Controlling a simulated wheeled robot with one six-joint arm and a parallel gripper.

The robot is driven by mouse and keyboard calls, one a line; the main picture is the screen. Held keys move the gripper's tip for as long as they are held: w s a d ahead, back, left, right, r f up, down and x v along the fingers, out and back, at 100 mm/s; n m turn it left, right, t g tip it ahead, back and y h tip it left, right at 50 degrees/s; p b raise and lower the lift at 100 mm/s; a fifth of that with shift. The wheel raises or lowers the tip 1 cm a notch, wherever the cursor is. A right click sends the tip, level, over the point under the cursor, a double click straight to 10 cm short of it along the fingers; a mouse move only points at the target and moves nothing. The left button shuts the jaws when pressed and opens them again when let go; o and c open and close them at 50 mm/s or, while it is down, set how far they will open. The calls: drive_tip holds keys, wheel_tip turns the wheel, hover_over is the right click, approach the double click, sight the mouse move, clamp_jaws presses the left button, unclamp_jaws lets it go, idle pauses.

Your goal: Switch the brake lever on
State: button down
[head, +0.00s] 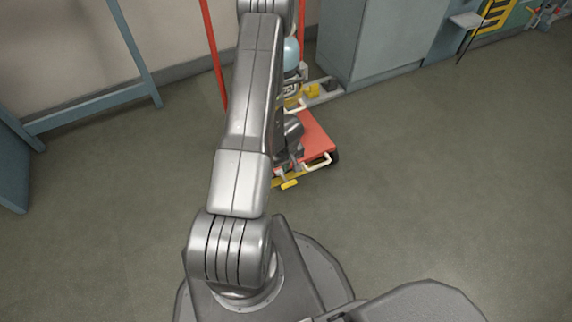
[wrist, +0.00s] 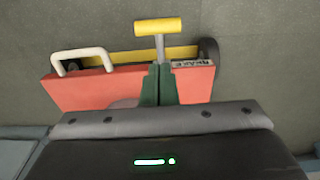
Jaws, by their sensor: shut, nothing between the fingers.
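The brake lever (wrist: 158,26) has a yellow crossbar grip on a grey stem. In the wrist view it stands out past the yellow edge of a red cart (wrist: 82,90). In the head view, the lever's yellow grip (head: 289,184) shows at the cart's near edge. A label plate (wrist: 192,64), seemingly reading BRAKE, sits beside the stem. My gripper (wrist: 159,68) has its dark green fingers together and empty, over the cart with the tips near the base of the stem. I cannot tell whether they touch it. My arm hides part of the cart in the head view.
A white handle (wrist: 82,58) rises from the cart beside the lever. A blue-grey cabinet (head: 370,40) stands behind the cart. A blue frame (head: 90,107) is at the left. The floor (head: 440,170) right of the cart is clear.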

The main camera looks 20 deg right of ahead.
sight(289, 184)
drive_tip(key=f+b, duration=0.1)
drive_tip(key=s+f+b, duration=0.1)
drive_tip(key=f+b, duration=0.2)
drive_tip(key=b, duration=0.1)
drive_tip(key=shift+s+d+f, duration=0.1)
drive_tip(key=shift+s+f, duration=0.2)
drive_tip(key=shift+s, duration=0.1)
drive_tip(key=shift+s+d, duration=0.15)
